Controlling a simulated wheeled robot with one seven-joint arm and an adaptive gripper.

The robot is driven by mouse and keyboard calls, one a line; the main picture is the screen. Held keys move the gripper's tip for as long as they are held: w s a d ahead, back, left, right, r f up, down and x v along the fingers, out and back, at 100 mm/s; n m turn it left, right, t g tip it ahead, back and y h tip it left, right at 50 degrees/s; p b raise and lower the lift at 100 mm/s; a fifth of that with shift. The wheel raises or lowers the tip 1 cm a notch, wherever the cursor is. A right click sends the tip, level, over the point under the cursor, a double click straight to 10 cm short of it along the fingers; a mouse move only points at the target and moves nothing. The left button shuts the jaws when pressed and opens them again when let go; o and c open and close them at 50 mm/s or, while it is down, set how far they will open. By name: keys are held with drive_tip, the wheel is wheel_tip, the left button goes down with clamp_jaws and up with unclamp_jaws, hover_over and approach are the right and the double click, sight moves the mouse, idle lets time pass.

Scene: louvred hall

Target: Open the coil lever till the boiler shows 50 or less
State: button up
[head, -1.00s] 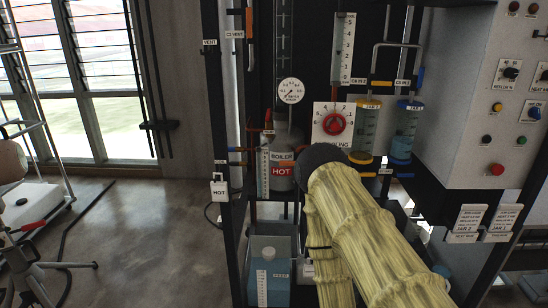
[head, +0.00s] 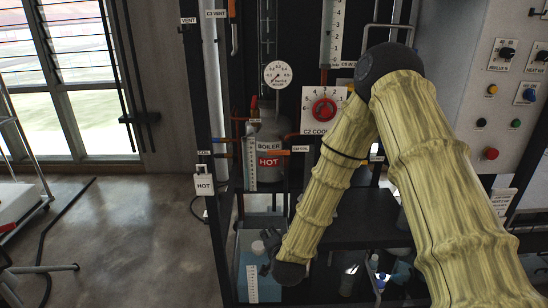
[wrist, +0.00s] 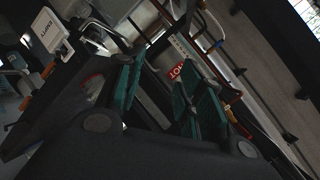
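The boiler (head: 270,130) is a grey vessel with BOILER and red HOT labels; the HOT label also shows tilted in the wrist view (wrist: 177,70). A pale scale strip (head: 251,165) stands at its left; its reading is too small to tell. A small blue handle (head: 221,155) juts out at the left post, beside a small tag that seems to read COIL; I take it as the coil lever. My gripper (head: 268,242) is low, below the boiler, partly hidden by my wrist. In the wrist view, its green-padded fingers (wrist: 162,98) are apart with nothing between them.
A blue-filled container (head: 246,242) stands right by my gripper. A red dial (head: 324,110) and a round gauge (head: 278,74) are above. A white HOT tag (head: 203,184) hangs on the left post.

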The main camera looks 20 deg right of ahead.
drive_tip(key=w+d+r+m+t+h, duration=0.1)
drive_tip(key=w+r+m+t, duration=0.15)
drive_tip(key=w+r, duration=0.5)
drive_tip(key=m+t+h+b, duration=0.1)
drive_tip(key=m+t+h, duration=0.15)
drive_tip(key=m, duration=0.25)
approach(274, 154)
drive_tip(key=shift+p+x, duration=0.55)
drive_tip(key=shift+x, duration=3.55)
drive_tip(key=shift+b+x, duration=0.35)
drive_tip(key=shift+x, duration=0.7)
drive_tip(key=shift+r, duration=0.1)
clamp_jaws()
